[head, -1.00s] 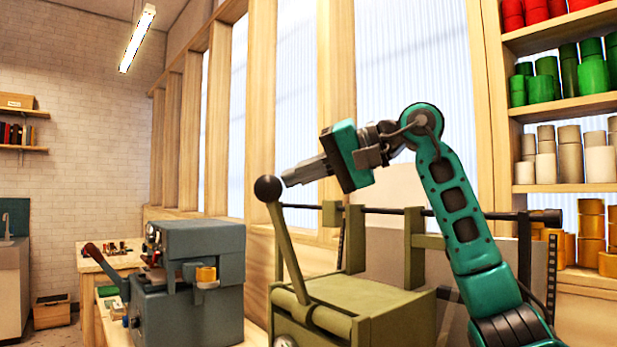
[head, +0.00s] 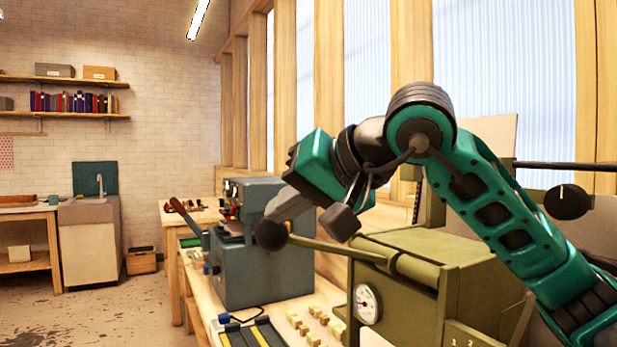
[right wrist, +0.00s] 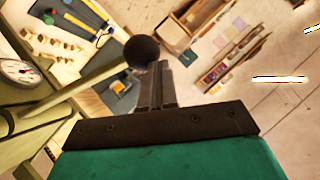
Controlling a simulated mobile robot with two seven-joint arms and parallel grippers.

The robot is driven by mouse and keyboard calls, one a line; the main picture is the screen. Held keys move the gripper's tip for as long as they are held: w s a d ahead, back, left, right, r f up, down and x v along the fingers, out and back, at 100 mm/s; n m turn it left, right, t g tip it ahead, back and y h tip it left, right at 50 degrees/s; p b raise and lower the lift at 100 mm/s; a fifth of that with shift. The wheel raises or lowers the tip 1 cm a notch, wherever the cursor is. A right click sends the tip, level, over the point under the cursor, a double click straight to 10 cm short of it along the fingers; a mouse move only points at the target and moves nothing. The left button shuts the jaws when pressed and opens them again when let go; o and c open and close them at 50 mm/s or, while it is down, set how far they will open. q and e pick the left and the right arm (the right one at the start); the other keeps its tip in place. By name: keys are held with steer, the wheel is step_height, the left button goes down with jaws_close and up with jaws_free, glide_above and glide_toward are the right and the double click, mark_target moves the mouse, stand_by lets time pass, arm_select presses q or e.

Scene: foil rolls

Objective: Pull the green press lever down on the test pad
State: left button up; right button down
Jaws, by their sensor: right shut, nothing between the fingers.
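The olive-green press lever (head: 330,249) ends in a dark ball knob (head: 271,235). It slopes only slightly in the head view, out from the olive press (head: 440,255) with a round dial on its front. My right gripper (head: 278,212) is shut and empty, its grey fingers pointing down at the knob from above. In the right wrist view the lever (right wrist: 85,90) comes in from the left and its knob (right wrist: 141,51) lies at the fingertips (right wrist: 157,66). I cannot tell for certain whether they touch. My left gripper is not in view.
Small wooden blocks (head: 315,325) and a dark tray (head: 250,335) lie on the bench in front. Open floor (head: 80,315) shows at the left.

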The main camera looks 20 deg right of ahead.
mark_target(274, 239)
steer(key=f, duration=0.1)
steer(key=a+f+b, duration=0.1)
steer(key=f, duration=0.1)
steer(key=shift+s+a+f, duration=0.15)
steer(key=shift+a+f, duration=0.1)
steer(key=shift+f, duration=0.25)
stand_by(0.5)
steer(key=s+r+p, duration=0.2)
steer(key=s+r, duration=0.6)
steer(key=r, duration=0.3)
steer(key=shift+s+d, duration=0.2)
steer(key=shift+s, duration=0.15)
steer(key=shift+s+f, duration=0.1)
stand_by(1.0)
